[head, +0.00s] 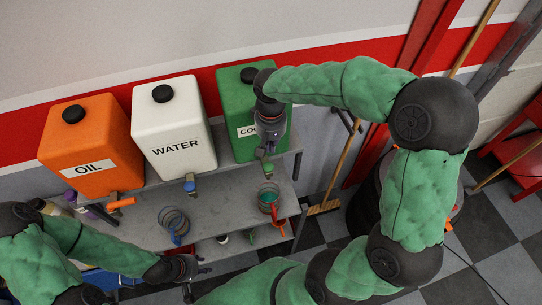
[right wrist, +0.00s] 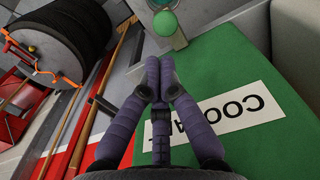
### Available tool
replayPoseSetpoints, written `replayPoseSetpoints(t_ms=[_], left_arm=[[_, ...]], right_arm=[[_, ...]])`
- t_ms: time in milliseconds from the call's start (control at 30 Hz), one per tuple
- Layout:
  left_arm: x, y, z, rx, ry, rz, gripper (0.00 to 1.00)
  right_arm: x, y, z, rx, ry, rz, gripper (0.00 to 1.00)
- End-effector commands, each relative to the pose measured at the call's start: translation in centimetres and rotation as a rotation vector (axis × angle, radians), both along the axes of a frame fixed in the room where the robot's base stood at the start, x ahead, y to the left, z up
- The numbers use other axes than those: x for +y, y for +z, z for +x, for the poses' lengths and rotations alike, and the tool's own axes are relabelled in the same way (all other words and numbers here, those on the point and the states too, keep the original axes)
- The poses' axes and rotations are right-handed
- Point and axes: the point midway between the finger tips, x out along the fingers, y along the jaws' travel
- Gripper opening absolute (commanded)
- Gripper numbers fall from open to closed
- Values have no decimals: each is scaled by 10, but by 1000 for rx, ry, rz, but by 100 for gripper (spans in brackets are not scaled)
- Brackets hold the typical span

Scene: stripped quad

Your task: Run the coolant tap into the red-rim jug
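The green coolant tank (head: 226,98) stands at the right end of the shelf, and its label is partly covered by my right arm. Its tap (head: 266,168) is low on the front; a round green knob (right wrist: 165,23) shows in the right wrist view. The red-rim jug (head: 267,196), with a red handle, stands below the tap, and green shows inside it. My right gripper (head: 265,151) points down in front of the tank. In the right wrist view its fingertips (right wrist: 159,66) meet, with nothing visible between them, short of the knob. My left gripper (head: 198,279) is low, its fingers apart and empty.
The orange oil tank (head: 87,140) and white water tank (head: 172,125) stand to the left. A blue-handled jug (head: 173,221) is on the lower shelf (head: 222,222). A broom (head: 324,207) leans beside the shelf, near a dark drum.

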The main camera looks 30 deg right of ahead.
Motion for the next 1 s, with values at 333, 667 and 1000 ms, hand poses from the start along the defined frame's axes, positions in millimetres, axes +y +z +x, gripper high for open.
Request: replayPoseSetpoints(t_ms=[333,667,1000], left_arm=[[0,-3,0,0,0,0,40],[0,-3,0,0,0,0,40],[0,-3,0,-1,0,0,40]], right_arm=[[0,37,0,-3,1,0,0],[0,39,0,-2,1,1,0],[0,38,0,-2,1,0,0]])
